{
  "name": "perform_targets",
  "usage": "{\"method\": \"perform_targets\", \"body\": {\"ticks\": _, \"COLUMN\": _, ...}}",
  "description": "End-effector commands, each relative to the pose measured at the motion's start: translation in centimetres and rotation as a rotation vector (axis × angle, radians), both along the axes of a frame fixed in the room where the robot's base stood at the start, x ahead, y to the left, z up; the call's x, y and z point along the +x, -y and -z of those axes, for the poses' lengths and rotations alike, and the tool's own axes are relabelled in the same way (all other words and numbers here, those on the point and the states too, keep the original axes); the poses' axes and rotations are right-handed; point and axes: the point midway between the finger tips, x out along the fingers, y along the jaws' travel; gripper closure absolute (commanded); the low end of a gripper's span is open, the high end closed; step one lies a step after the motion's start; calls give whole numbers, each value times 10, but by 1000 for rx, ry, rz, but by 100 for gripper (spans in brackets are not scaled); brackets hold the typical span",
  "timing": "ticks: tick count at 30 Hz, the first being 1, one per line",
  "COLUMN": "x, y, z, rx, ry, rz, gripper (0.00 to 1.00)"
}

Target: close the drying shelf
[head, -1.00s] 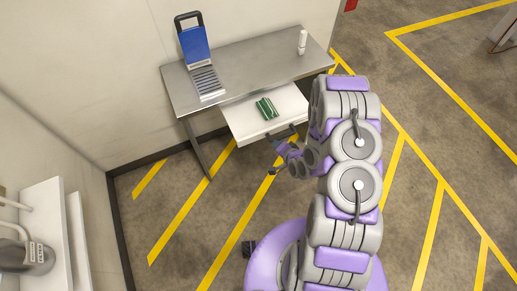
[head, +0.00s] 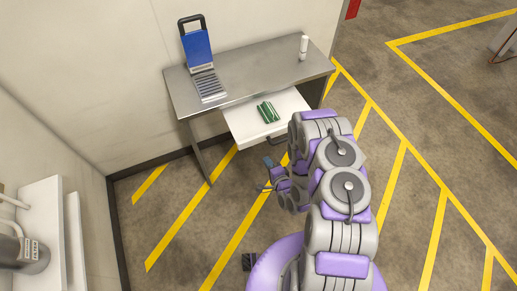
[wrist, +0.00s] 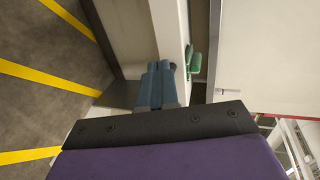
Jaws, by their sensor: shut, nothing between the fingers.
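The drying shelf (head: 243,124) is a white drawer-like tray pulled out from under the metal table. A green striped packet (head: 267,112) lies on it. Its dark handle (head: 277,139) shows at the front edge, partly hidden by my arm. My gripper (head: 268,163) is in front of and below the shelf front, apart from the handle in the head view. In the wrist view my gripper (wrist: 158,85) has its blue-grey fingers together and empty, with a pale panel beyond them and a green thing beside it; I cannot tell contact there.
The metal table (head: 250,72) stands against the wall. It carries a blue-backed device (head: 198,50) with a ribbed base, and a white bottle (head: 303,47). A white cabinet (head: 40,215) stands at the left. The yellow-striped floor in front of the table is clear around my arm.

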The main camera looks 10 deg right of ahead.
Motion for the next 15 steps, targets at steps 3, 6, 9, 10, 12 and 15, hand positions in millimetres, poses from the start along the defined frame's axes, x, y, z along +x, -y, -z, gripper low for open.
{"method": "perform_targets", "body": {"ticks": 3, "x": 21, "y": -8, "z": 8, "rx": 2, "ry": 6, "rz": -2, "gripper": 100}}
{"method": "perform_targets", "body": {"ticks": 6, "x": 39, "y": -14, "z": 14, "rx": 2, "ry": 5, "rz": -1, "gripper": 100}}
{"method": "perform_targets", "body": {"ticks": 9, "x": 55, "y": -19, "z": 20, "rx": 2, "ry": 4, "rz": -1, "gripper": 100}}
{"method": "perform_targets", "body": {"ticks": 10, "x": 60, "y": -21, "z": 20, "rx": 1, "ry": 2, "rz": -1, "gripper": 100}}
{"method": "perform_targets", "body": {"ticks": 12, "x": 71, "y": -24, "z": 19, "rx": 0, "ry": 6, "rz": -1, "gripper": 100}}
{"method": "perform_targets", "body": {"ticks": 15, "x": 83, "y": -28, "z": 18, "rx": 1, "ry": 5, "rz": -1, "gripper": 100}}
